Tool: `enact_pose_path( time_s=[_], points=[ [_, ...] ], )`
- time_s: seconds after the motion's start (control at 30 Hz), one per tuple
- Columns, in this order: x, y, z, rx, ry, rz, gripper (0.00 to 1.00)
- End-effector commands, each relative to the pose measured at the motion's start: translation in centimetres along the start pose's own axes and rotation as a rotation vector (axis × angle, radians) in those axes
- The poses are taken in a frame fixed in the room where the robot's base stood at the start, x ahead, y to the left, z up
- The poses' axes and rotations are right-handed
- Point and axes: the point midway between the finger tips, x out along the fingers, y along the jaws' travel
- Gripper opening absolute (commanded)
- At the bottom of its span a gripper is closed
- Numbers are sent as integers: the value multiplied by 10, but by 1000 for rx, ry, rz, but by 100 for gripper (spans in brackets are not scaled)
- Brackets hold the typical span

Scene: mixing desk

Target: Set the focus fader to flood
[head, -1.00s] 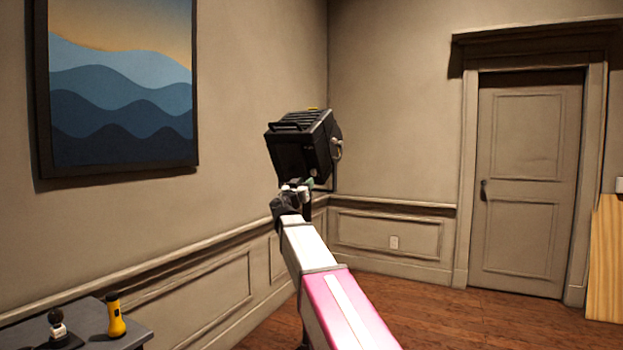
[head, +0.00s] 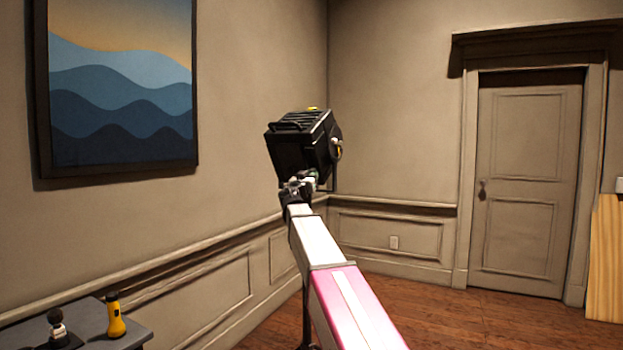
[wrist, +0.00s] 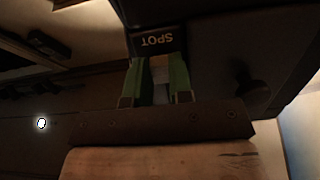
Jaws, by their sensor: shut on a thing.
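The black stage lamp (head: 300,148) stands ahead in the corner in the head view. My gripper (head: 304,181) is at its underside, nearest side. In the wrist view, a black plate with the upside-down word SPOT (wrist: 157,41) shows just beyond the fingertips. My gripper (wrist: 158,76) has green finger pads, shut on a small greyish piece, the focus fader (wrist: 160,72), close to the SPOT label. Most of the fader and its track are hidden by the fingers, and no flood label is visible.
A dark round knob (wrist: 253,93) sticks out of the lamp housing right of the fingers. A small table (head: 128,337) with a yellow flashlight (head: 115,316) stands at lower left. A wall (head: 235,130) is close on the left. Open floor (head: 430,318) lies right, before a door (head: 527,185).

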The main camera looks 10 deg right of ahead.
Motion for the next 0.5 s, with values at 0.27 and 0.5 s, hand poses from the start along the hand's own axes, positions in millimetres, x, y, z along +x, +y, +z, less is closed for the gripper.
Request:
enact_pose_path(
  time_s=[0.27,0.5],
  points=[
    [-6,0,-50,3,1,0,0],
    [-9,0,-77,0,0,1,0]
  ],
)
